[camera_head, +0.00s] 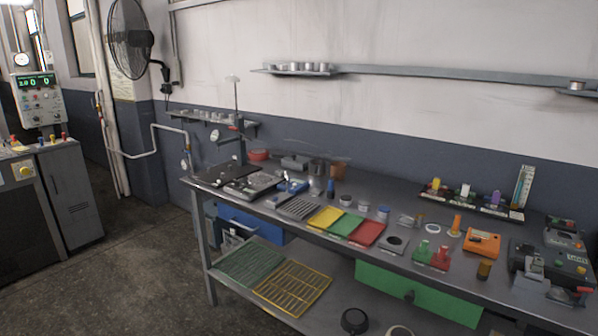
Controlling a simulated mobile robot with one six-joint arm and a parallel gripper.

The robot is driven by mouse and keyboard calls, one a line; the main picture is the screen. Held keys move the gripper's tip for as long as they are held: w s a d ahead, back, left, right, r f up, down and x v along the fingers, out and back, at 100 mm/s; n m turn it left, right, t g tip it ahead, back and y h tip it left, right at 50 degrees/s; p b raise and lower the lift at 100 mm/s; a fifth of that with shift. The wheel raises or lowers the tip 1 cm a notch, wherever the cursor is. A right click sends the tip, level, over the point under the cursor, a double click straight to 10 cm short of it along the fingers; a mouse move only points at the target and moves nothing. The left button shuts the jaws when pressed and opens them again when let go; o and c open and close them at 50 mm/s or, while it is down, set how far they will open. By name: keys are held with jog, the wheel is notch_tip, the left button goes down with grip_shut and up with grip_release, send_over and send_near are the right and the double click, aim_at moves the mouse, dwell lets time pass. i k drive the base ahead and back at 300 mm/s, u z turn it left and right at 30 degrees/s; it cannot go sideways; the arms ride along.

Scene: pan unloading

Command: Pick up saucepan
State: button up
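I cannot make out a saucepan for certain in the head view. A small dark round object (355,320) sits on the lower shelf near the bottom edge; it is too small to tell what it is. A brownish metal cup-like container (317,168) stands toward the back of the workbench. My gripper and arm are not in view.
A long metal workbench (395,258) runs along the wall, crowded with tools, yellow, green and red trays (345,226) and an orange device (482,243). A green drawer (420,297) hangs beneath. A grey cabinet (70,190) stands left. The concrete floor (150,260) between is clear.

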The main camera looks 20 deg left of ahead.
aim_at(316, 167)
jog(key=u, duration=0.9)
